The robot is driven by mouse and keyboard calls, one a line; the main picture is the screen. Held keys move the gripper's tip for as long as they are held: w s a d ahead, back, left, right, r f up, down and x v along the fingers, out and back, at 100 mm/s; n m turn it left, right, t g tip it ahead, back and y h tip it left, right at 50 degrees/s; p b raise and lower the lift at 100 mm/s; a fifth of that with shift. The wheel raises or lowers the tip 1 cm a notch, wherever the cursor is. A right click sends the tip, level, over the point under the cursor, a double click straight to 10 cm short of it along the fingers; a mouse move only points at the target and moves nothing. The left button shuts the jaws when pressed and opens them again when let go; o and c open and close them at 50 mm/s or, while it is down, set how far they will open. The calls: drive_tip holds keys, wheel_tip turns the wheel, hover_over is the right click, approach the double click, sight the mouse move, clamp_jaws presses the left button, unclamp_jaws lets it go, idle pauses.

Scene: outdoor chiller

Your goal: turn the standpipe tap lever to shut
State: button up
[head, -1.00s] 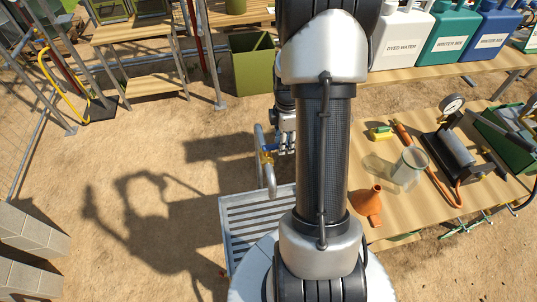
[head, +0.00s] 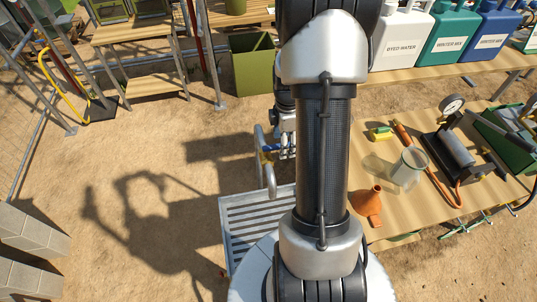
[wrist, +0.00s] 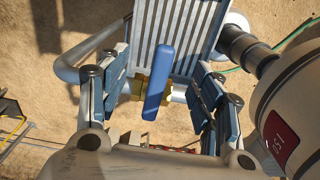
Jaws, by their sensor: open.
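The standpipe tap (head: 267,160) stands upright left of my arm in the head view, with a grey spout curving down. Its blue lever (wrist: 159,82) shows clearly in the wrist view, on a brass valve body (wrist: 137,88). My gripper (wrist: 163,72) is open, with one finger on each side of the lever. Gaps show between the lever and both fingers. In the head view my gripper (head: 287,143) is just right of the tap, partly hidden by my arm.
A slatted metal grate (head: 255,215) lies below the tap. A wooden table (head: 405,218) to the right holds an orange funnel (head: 367,203), a clear jar (head: 409,167) and a gauge pump. A green bin (head: 252,65) stands behind. Sandy ground to the left is open.

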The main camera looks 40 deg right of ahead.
wheel_tip(320, 180, up, 7)
drive_tip(key=p, duration=0.4)
drive_tip(key=shift+f, duration=0.1)
wheel_tip(320, 180, up, 12)
idle(0.6)
